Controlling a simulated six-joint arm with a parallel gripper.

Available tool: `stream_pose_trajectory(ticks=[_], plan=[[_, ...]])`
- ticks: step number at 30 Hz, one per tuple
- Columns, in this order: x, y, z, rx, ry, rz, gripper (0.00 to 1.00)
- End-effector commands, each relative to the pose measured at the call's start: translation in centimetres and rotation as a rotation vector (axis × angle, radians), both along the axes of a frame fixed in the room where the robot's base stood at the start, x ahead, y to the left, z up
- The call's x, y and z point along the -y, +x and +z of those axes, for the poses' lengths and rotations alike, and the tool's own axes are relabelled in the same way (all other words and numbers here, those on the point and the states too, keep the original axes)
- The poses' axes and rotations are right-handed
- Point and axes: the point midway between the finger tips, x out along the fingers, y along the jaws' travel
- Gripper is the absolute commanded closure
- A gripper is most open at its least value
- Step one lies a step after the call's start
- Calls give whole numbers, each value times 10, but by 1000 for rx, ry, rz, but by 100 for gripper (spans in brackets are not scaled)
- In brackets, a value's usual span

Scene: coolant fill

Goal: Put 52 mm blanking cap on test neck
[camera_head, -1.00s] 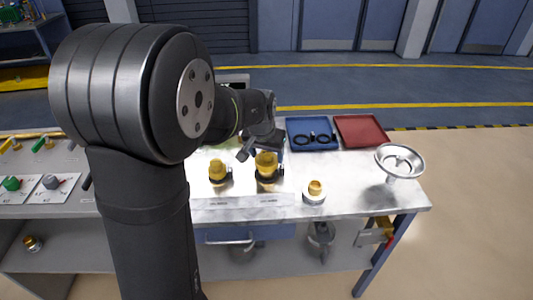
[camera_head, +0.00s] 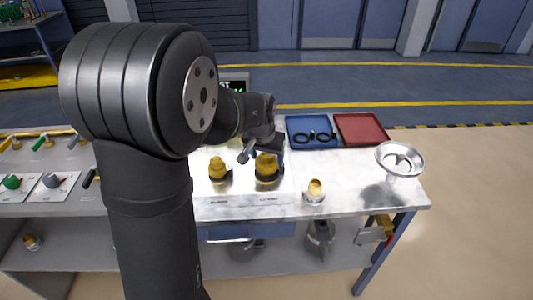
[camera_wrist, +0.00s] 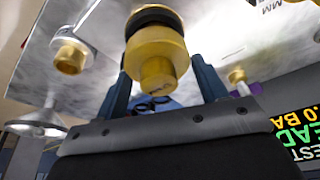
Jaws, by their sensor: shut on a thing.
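The larger yellow-brass cap (camera_head: 267,164) stands over a dark ring on the white label strip, directly below my gripper (camera_head: 264,148). In the wrist view, the gripper's two blue-grey fingers (camera_wrist: 163,78) flank this cap (camera_wrist: 158,45), shut on it. A black ring shows at its far end. I cannot tell if it is lifted from its place. A smaller yellow cap (camera_head: 218,168) stands to its left. A short brass neck on a white round base (camera_head: 314,189), likely the test neck, stands to the right near the bench's front edge; the wrist view shows it too (camera_wrist: 71,56).
A blue tray with black rings (camera_head: 297,127) and a red tray (camera_head: 362,130) lie at the back. A metal funnel (camera_head: 398,158) stands at the right end. A screen (camera_wrist: 285,125) shows behind the gripper. The bench between neck and funnel is clear.

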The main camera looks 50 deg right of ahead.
Motion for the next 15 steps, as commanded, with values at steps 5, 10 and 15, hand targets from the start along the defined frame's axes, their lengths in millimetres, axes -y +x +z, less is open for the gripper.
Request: stream_pose_trajectory(ticks=[5, 10, 15], plan=[[0, 0, -5, 0, 0, 0, 56], [0, 0, -9, 0, 0, 0, 56], [0, 0, -13, 0, 0, 0, 56]])
